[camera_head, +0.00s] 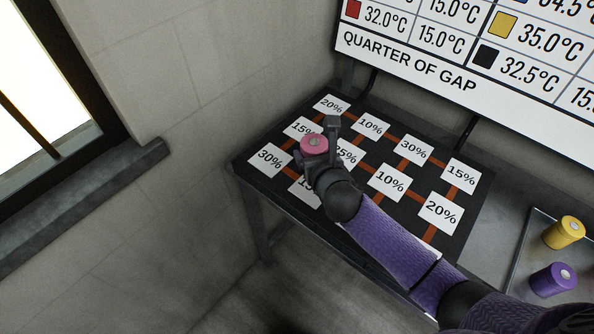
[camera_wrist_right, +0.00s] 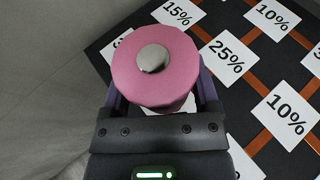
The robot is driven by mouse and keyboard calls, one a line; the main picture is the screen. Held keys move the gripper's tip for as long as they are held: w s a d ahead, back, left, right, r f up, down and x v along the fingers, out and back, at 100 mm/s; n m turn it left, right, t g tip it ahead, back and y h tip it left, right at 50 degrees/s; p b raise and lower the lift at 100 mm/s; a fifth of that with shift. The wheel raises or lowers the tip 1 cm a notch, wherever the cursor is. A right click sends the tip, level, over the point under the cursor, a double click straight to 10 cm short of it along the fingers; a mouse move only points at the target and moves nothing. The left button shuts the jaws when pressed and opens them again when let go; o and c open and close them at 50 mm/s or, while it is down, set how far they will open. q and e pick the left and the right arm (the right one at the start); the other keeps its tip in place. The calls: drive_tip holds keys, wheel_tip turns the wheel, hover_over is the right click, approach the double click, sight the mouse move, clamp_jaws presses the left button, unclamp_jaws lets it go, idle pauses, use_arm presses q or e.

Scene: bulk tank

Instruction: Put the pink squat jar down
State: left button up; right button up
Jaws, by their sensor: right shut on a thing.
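The pink squat jar (camera_head: 314,144) has a round silver knob on its top. In the right wrist view the jar (camera_wrist_right: 156,68) fills the space between the fingers. My right gripper (camera_head: 322,152) is shut on it, over the left part of a black mat (camera_head: 353,188) with white percentage cards. My left gripper is not in view.
A tray (camera_head: 516,262) at the right holds a yellow jar (camera_head: 563,232) and a purple jar (camera_head: 553,279). A board (camera_head: 430,70) with temperatures and "QUARTER OF GAP" stands behind the table. A wall (camera_head: 200,90) is close on the left. Cards at the mat's right are uncovered.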

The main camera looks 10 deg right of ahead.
drive_tip(key=f+b, duration=0.2)
drive_tip(key=f, duration=0.2)
drive_tip(key=f+b, duration=0.2)
drive_tip(key=f, duration=0.2)
drive_tip(key=shift+s+d+f, duration=0.1)
drive_tip(key=shift+s+f, duration=0.05)
drive_tip(key=shift+s, duration=0.05)
drive_tip(key=shift+r, duration=0.25)
drive_tip(key=o, duration=0.9)
drive_tip(key=shift+f, duration=0.2)
drive_tip(key=o, duration=0.3)
drive_tip(key=shift+r, duration=0.1)
